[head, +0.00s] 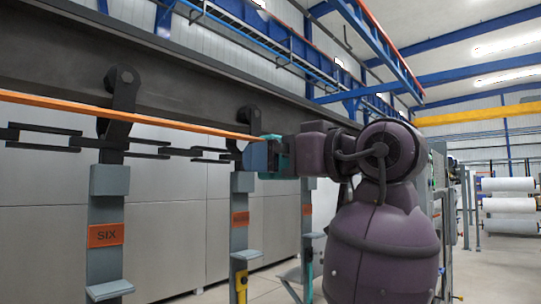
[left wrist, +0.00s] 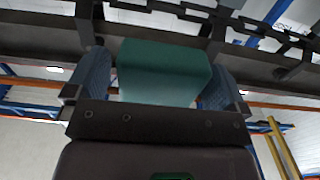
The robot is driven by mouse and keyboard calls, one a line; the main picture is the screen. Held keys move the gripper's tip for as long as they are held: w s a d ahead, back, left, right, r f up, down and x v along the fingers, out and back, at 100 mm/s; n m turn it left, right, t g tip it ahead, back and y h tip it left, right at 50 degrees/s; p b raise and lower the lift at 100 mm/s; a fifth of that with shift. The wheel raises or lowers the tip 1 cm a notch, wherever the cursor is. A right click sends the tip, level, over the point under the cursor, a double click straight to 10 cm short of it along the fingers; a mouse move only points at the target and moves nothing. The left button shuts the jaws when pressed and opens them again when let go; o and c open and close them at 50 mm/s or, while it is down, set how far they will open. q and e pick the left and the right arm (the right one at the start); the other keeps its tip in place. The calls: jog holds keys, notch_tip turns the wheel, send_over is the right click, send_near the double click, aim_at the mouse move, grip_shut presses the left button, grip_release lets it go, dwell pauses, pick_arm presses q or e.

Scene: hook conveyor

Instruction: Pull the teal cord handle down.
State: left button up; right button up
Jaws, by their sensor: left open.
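The teal handle (left wrist: 165,72) is a block seen in the left wrist view between the two blue fingers of my left gripper (head: 265,156). The jaws are open around it, with a narrow gap at the left finger; contact at the right finger cannot be told. In the head view, only part of the teal handle (head: 281,152) shows beside the blue finger, at the end of a long orange cord or bar (head: 130,117). My right gripper is not in view.
A dark overhead rail (head: 60,55) carries a chain (head: 45,138) and grey hanging hooks with orange labels, one reading SIX (head: 105,235). More hangers (head: 240,215) hang below and beside my gripper. Grey panels stand behind. White rolls (head: 508,204) lie at far right.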

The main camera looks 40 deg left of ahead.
pick_arm(q)
jog(key=shift+w+a, duration=0.1)
jog(key=shift+a, duration=0.95)
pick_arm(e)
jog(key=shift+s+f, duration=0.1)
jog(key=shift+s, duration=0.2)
pick_arm(q)
jog(key=c, duration=1.3)
notch_tip(320, 180, down, 5)
jog(key=b, duration=0.4)
jog(key=shift+f, duration=0.15)
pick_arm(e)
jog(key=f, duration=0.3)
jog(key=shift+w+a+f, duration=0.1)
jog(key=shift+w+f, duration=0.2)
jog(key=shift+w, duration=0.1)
